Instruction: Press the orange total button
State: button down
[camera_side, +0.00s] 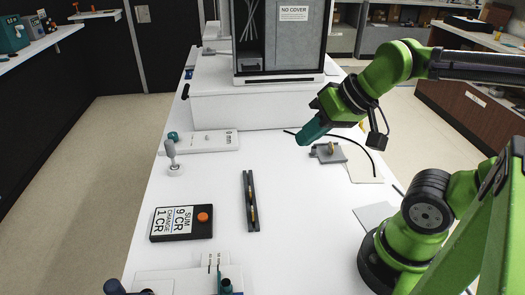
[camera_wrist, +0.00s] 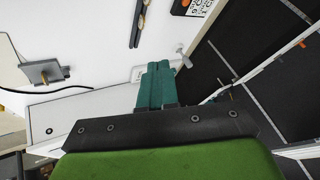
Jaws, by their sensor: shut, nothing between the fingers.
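The orange button (camera_side: 203,217) is a round knob on the right end of a flat black till box (camera_side: 155,238), whose white labels read "SUM 9CR" and "CHANGE 1CR". The box lies at the front left of the white table. In the wrist view the box (camera_wrist: 203,8) shows only in part at the top right edge, with a bit of orange on it. My gripper (camera_side: 303,140) has teal fingers and hangs above the back right of the table, well away from the button. In the wrist view its fingers (camera_wrist: 160,68) are shut together and empty.
A dark rail (camera_side: 248,190) lies mid-table, right of the box. A grey plate with a brass post (camera_side: 330,150) and a black cable lie below my gripper. A large cabinet (camera_side: 280,40) stands at the back. Teal-topped parts (camera_side: 226,285) stand in front.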

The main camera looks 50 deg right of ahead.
jog(key=n+g+h, duration=0.2)
jog(key=n+g, duration=0.5)
jog(key=n, duration=2.4)
send_near(203, 216)
jog(key=shift+w+a+f, duration=0.1)
jog(key=shift+f, duration=3)
